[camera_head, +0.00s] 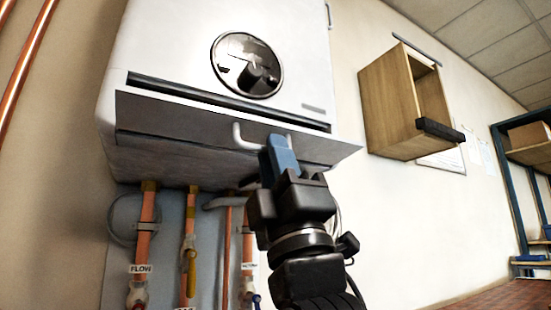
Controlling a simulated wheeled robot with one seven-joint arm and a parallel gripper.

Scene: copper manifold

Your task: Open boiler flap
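The white boiler (165,50) hangs on the wall at upper left in the head view, with a round dial panel (248,66) on its front. Its grey flap (180,122) runs across the lower front and appears tilted outward, with a dark slot along its top and its right corner projecting past the casing. A pale U-shaped handle (239,136) sits on the flap. My gripper (279,150), with blue fingers, reaches up from below and overlaps the handle's right part. The fingers look close together and hide part of the handle, so I cannot tell whether they grip it.
Copper pipes (190,240) with labels and valves hang below the boiler, left of my gripper. An open wooden wall box (392,102) is to the right. A blue-framed shelf (515,185) stands at far right. The wall between is mostly clear.

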